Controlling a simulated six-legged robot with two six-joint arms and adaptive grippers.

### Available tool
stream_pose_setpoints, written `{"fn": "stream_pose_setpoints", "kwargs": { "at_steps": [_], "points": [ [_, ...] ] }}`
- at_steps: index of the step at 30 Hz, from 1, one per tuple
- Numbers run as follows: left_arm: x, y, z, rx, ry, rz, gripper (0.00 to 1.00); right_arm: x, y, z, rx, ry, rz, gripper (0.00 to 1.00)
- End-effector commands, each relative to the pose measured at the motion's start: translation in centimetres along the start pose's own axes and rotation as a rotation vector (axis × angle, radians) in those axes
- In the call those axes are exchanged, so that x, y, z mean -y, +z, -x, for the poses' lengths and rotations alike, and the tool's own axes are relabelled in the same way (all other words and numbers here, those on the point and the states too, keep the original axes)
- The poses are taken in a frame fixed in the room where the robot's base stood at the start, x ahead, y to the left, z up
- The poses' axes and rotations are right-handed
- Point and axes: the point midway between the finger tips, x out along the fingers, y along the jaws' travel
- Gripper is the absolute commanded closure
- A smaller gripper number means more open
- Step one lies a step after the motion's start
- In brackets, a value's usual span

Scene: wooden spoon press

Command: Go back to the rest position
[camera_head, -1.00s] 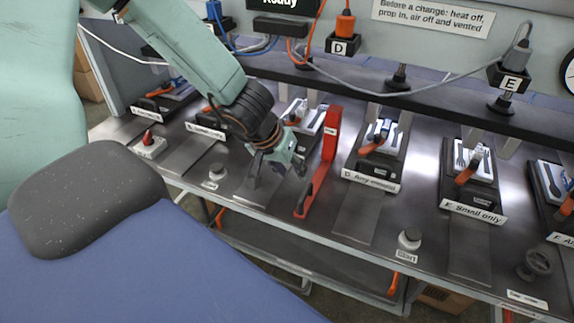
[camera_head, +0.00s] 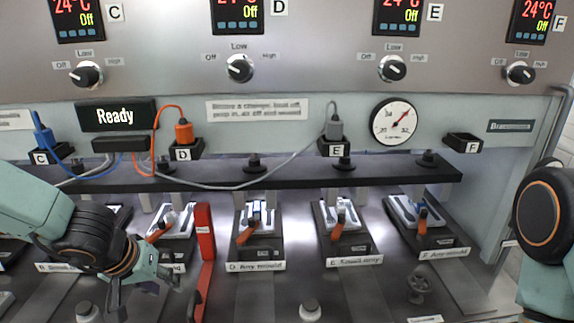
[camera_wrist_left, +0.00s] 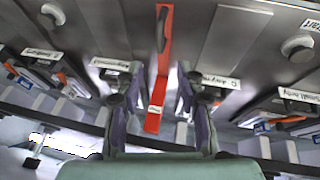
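My left gripper (camera_head: 146,290) is at the lower left of the head view, above the front of the press bench and left of the red prop (camera_head: 205,245). In the left wrist view its two fingers (camera_wrist_left: 160,88) stand apart with nothing held. The red prop (camera_wrist_left: 163,60) shows between them in that view, beyond the fingers, and looks untouched.
A row of mould stations with orange handles, such as D (camera_head: 256,222) and E (camera_head: 342,222), lies under a dark bar (camera_head: 290,180). Cables hang from plugs E (camera_head: 333,130) and D (camera_head: 184,130).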

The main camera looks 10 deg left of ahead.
Motion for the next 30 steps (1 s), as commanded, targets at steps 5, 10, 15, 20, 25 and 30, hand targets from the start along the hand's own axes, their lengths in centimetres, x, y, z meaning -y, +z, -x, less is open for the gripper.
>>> {"fn": "stream_pose_setpoints", "kwargs": {
  "at_steps": [5,10,15,20,25,30],
  "points": [
    [0.6,-0.3,0.0,-0.025,-0.028,0.170,0.63,0.0,0.0,0.0,0.000,0.000,0.000,1.00],
    [1.2,-0.5,-0.4,-0.098,-0.076,0.281,0.63,0.0,0.0,-0.5,0.000,0.000,0.000,1.00],
    [2.1,2.7,-4.3,-0.134,-0.141,0.282,0.63,0.0,0.0,-3.0,0.000,0.000,0.000,1.00],
    [2.3,8.9,-10.2,-0.105,-0.167,0.202,0.63,-0.1,0.0,-6.6,0.000,0.000,0.000,1.00],
    [2.0,17.2,-15.8,0.004,-0.152,0.073,0.63,-0.1,0.0,-10.1,0.000,0.000,0.000,1.00],
    [2.4,26.9,-20.0,0.173,-0.128,-0.100,0.63,-0.1,0.0,-13.5,0.000,0.000,0.000,1.00]
  ]
}}
